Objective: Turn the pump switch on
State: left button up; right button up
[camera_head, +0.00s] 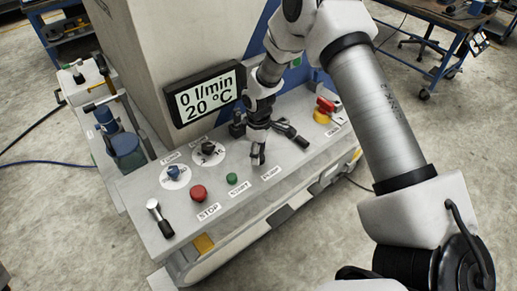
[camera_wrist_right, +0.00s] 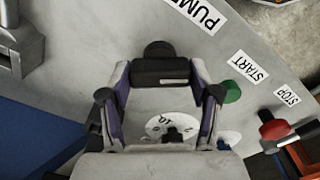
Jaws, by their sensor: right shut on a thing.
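My right gripper (camera_head: 258,150) is over the sloped grey panel, just above the PUMP label (camera_head: 270,172). The display (camera_head: 204,95) reads 0 l/min and 20 °C. My left gripper is not in view.
A green START button (camera_head: 232,179), a red STOP button (camera_head: 198,193) and two dials (camera_head: 208,150) lie left of the gripper. A black-handled lever (camera_head: 292,133) and a red-yellow switch (camera_head: 324,110) lie right. Another lever (camera_head: 159,218) stands at the panel's left end.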

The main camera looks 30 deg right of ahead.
jog(key=m, duration=0.3)
jog(key=m+p, duration=0.1)
jog(key=m, duration=0.2)
jog(key=shift+s+f+m, duration=0.2)
jog(key=shift+m, duration=0.2)
dwell(0.3)
jog(key=o, duration=1.1)
jog(key=shift+w, duration=0.1)
jog(key=shift+o, duration=0.2)
jog(key=shift+r, duration=0.1)
jog(key=shift+w+r, duration=0.1)
jog(key=shift+r, duration=0.1)
notch_tip(320, 180, up, 12)
jog(key=shift+f, duration=0.2)
